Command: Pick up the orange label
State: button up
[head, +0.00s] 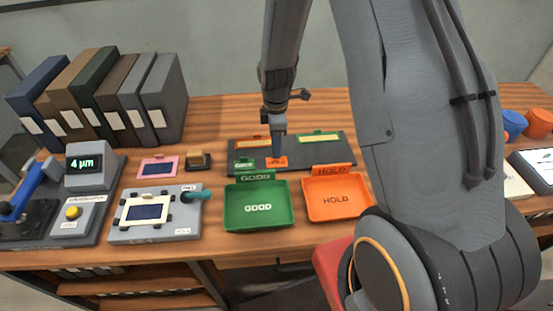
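The orange label (281,164) lies on a dark grey board (311,157) behind the trays, with small dark print on it. My gripper (277,154) points straight down over the label, its tip at or just above the label's back part. The tip is small and narrow in this view, so I cannot tell whether its fingers are apart or touch the label. A green label (244,163) lies on the board just to the left.
A green GOOD tray (258,222) and an orange HOLD tray (336,212) stand in front of the board. Left are a gauge with a lit display (87,163), a fixture (153,231) and a pink-framed piece (158,167). Binders (163,95) stand behind. My arm hides the right middle.

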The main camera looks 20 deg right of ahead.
aim_at(277, 161)
jog(key=shift+f, duration=1.2)
grip_shut()
jog(key=shift+r, duration=0.1)
